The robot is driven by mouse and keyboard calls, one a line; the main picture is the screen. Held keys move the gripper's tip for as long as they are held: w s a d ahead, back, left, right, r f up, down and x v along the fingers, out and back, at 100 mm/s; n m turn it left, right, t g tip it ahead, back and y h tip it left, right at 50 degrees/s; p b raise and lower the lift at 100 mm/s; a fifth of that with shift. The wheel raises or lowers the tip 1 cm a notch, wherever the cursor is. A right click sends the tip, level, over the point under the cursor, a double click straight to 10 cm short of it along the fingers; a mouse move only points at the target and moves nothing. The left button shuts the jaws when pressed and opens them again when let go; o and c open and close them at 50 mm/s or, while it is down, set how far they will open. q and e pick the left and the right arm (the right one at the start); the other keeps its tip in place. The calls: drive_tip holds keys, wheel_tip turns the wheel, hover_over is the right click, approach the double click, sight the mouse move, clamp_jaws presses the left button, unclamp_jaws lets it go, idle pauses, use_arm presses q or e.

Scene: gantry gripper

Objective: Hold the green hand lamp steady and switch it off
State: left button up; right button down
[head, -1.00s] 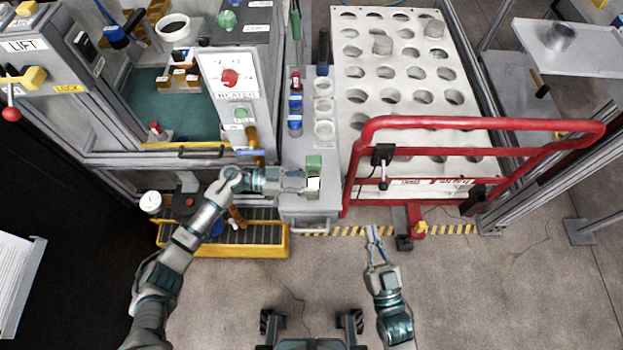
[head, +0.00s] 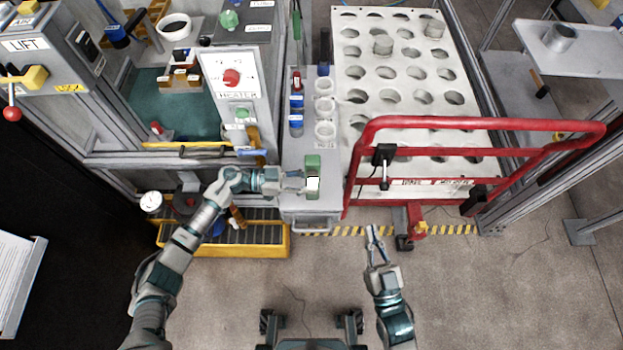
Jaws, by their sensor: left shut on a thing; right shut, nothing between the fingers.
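The green hand lamp (head: 313,163) stands near the front end of the narrow grey bench (head: 300,215), with a bright white face on its lower part. My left gripper (head: 303,182) reaches in from the left and is shut on the lamp at its left side. The fingertips are small here and partly merge with the lamp. The lamp's switch cannot be made out. My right gripper (head: 374,238) is shut and empty, above the floor in front of the red-railed cart, to the right of and nearer than the lamp.
A red rail (head: 480,122) stands in front of the white perforated table (head: 400,75). Several cups and bottles line the bench behind the lamp. A yellow-edged step (head: 225,252) lies below my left arm. The floor around my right gripper is clear.

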sight(313, 174)
use_arm(q)
drive_tip(key=shift+a, duration=0.15)
use_arm(e)
drive_tip(key=shift+a, duration=0.1)
use_arm(q)
drive_tip(key=shift+a, duration=0.15)
use_arm(e)
drive_tip(key=w+a+n+y, duration=0.3)
drive_tip(key=a+n+y, duration=0.35)
drive_tip(key=a, duration=0.75)
drive_tip(key=w+m+y, duration=0.1)
drive_tip(key=w+y, duration=0.1)
drive_tip(key=w, duration=0.6)
drive_tip(key=shift+w+r+m, duration=0.15)
drive_tip(key=shift+w+m, duration=0.2)
drive_tip(key=shift+w, duration=0.05)
drive_tip(key=shift+w+a, duration=0.1)
drive_tip(key=shift+w, duration=0.05)
